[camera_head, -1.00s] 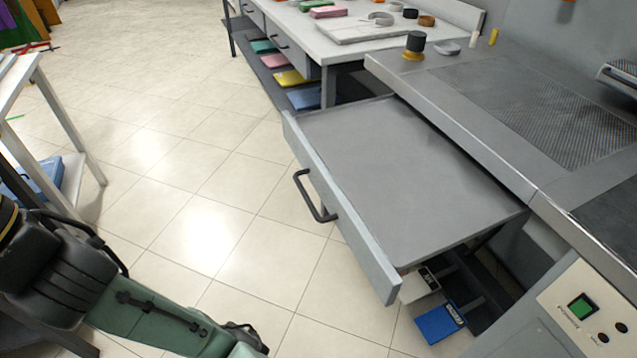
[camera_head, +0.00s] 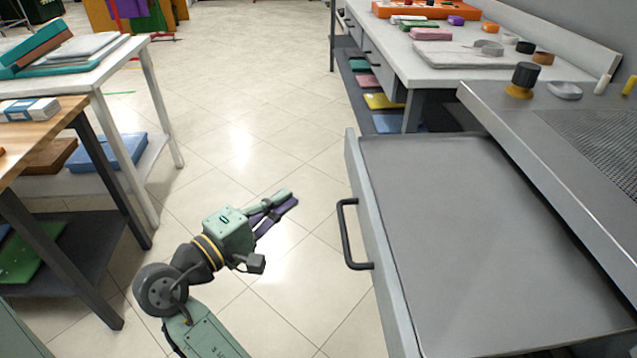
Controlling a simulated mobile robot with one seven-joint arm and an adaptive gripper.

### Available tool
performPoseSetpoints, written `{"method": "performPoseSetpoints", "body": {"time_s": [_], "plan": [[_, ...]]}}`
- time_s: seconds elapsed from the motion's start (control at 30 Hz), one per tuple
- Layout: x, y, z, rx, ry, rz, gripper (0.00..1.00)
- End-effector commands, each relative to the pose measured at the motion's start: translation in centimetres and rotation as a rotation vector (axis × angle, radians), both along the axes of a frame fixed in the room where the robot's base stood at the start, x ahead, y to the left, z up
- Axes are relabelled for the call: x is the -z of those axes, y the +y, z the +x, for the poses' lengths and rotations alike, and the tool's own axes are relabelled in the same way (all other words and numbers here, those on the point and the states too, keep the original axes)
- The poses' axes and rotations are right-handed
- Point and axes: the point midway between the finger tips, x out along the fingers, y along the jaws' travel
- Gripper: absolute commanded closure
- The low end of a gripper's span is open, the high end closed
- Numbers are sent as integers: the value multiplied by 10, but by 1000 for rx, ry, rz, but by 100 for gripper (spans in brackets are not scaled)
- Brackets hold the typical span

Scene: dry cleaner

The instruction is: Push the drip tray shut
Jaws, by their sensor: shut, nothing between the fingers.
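The drip tray (camera_head: 470,240) is a wide, flat grey drawer pulled far out of the steel counter (camera_head: 560,150) on the right. Its light front panel (camera_head: 372,225) faces left and carries a dark bar handle (camera_head: 347,235). My gripper (camera_head: 284,209) is green with purple fingers. It is shut and empty over the open floor, left of the handle and apart from it, pointing right toward the front panel. The near end of the tray is cut off by the bottom of the picture.
A white table (camera_head: 130,65) and a wooden-topped table (camera_head: 60,125) stand on the left. A long white workbench (camera_head: 455,70) with small items stands behind the tray. The tiled floor (camera_head: 255,130) between them is clear.

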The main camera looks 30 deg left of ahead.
Motion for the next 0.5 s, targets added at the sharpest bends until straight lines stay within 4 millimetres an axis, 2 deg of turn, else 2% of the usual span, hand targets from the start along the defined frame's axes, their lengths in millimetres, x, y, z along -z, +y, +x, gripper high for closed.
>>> {"method": "performPoseSetpoints", "body": {"time_s": [0.4,0.5], "plan": [[-2,-17,82,3,0,2,100],[-2,-25,97,1,-1,4,100]]}}
